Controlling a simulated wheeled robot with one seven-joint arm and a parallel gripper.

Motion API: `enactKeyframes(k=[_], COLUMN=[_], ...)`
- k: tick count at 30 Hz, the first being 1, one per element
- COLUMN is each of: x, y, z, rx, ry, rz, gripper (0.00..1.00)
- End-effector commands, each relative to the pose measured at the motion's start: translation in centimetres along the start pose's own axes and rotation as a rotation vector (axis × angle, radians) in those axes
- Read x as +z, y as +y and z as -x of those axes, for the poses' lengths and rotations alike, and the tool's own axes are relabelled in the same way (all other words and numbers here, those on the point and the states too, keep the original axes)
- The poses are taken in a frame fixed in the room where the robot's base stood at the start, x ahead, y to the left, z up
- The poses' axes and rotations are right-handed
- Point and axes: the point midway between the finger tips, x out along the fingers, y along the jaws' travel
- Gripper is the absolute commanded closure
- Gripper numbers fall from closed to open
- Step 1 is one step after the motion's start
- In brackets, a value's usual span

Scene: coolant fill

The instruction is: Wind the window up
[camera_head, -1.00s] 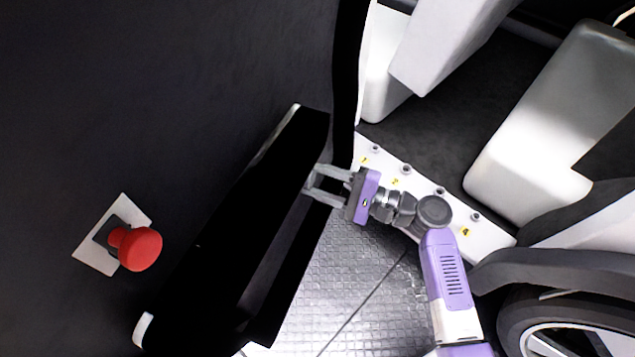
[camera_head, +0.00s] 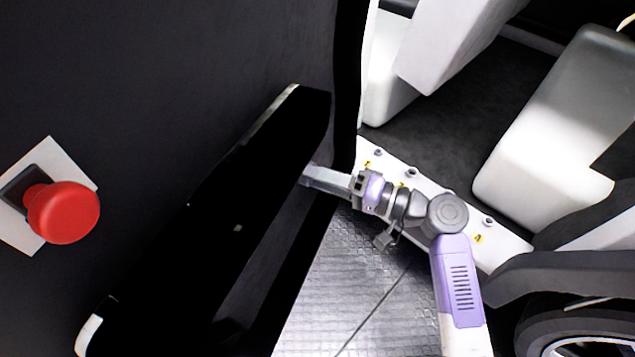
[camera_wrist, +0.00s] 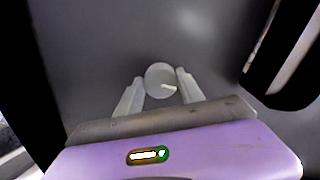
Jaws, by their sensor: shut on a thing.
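A round grey knob (camera_wrist: 160,80) with a pale line mark sits on a dark grey panel in the wrist view. The two fingers of my gripper (camera_head: 308,176) are on either side of it, shut on it. In the head view the fingers reach left to the black door part (camera_head: 235,210), which hides the knob there. The fingers appear nearly edge-on, one behind the other. I cannot make out the window glass in either view.
A red mushroom-shaped button (camera_head: 64,212) on a white plate (camera_head: 45,160) stands out at the left. White seats (camera_head: 535,150) are at the right, above a white sill (camera_head: 455,215) with several bolts. Patterned metal floor (camera_head: 375,285) lies below my arm.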

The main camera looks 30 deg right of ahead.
Motion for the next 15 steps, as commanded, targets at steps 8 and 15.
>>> enactKeyframes(k=[8, 15], x=[0.16, 0.12], y=[0.27, 0.18], z=[0.02, 0.01], rx=[0.002, 0.003], ry=[-0.003, -0.003], rz=[0.098, 0.122], gripper=[0.96, 0.96])
